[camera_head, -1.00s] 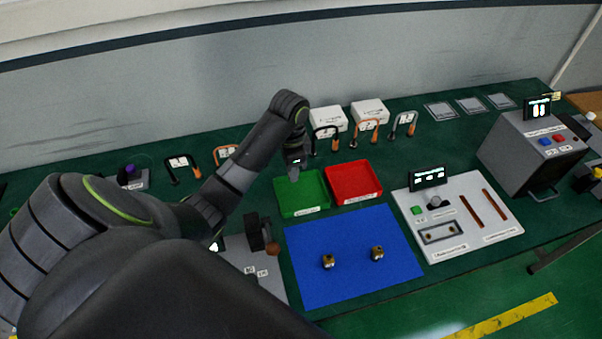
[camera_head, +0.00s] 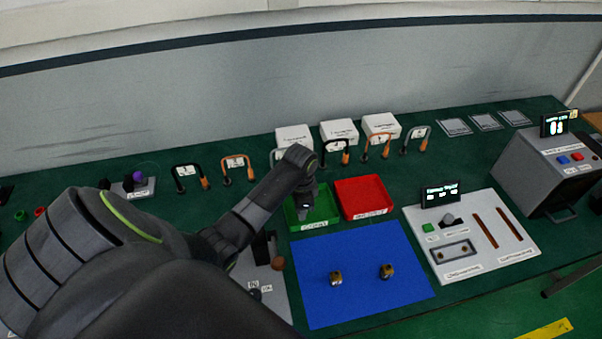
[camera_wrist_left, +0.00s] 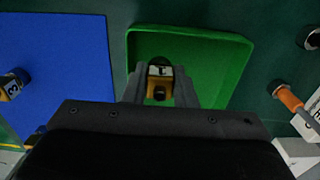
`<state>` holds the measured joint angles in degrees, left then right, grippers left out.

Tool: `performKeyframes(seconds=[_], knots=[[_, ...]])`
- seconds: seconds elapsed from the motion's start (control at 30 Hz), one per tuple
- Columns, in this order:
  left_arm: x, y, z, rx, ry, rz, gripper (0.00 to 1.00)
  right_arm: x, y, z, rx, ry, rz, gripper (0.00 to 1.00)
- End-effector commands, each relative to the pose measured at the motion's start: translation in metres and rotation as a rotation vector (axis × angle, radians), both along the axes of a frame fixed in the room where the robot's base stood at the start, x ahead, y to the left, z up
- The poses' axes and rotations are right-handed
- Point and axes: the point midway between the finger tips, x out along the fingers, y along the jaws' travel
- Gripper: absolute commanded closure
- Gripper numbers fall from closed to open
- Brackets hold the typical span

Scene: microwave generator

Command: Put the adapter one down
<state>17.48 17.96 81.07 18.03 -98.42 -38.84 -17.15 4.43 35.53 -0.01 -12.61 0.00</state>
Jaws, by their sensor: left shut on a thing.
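My left gripper (camera_head: 305,207) is at the green tray (camera_head: 326,218), at its left part in the head view. In the left wrist view the gripper (camera_wrist_left: 160,97) is shut on adapter one (camera_wrist_left: 160,72), a brass and black piece with a white label marked 1. The green tray (camera_wrist_left: 215,55) lies beneath it in that view. I cannot tell whether the adapter touches the tray floor. In the head view the arm hides the adapter. My right gripper is not in view.
A blue mat (camera_head: 350,245) holds two more adapters, one (camera_head: 336,278) left of the other (camera_head: 386,271). A red tray (camera_head: 363,196) stands right beside the green one. Padlock-like handles (camera_head: 378,146) and white boxes (camera_head: 340,131) line the back. A white control panel (camera_head: 490,260) is at right.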

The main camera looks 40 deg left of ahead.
Motion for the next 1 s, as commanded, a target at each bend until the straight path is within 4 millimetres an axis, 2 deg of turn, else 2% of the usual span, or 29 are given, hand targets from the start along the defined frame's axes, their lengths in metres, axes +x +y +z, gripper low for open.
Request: performKeyframes(seconds=[0.13,0.47,0.5,0.57,0.83,1.0], knots=[[0.0,-0.001,-0.012,-0.002,-0.001,-0.001,1.0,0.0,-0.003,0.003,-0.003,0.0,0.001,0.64],[0.0,0.0,-0.015,-0.001,-0.001,-0.001,1.0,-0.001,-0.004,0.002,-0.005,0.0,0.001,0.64],[0.0,-0.001,-0.016,-0.001,-0.001,-0.001,0.74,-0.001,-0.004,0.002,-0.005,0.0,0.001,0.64],[0.0,-0.001,-0.016,-0.001,-0.001,-0.001,0.66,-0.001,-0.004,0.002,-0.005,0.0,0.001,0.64],[0.0,0.0,-0.015,-0.001,-0.001,-0.001,0.66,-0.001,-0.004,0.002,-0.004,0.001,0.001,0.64],[0.001,0.0,-0.005,0.0,-0.004,-0.001,0.66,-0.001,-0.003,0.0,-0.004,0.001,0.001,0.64]])
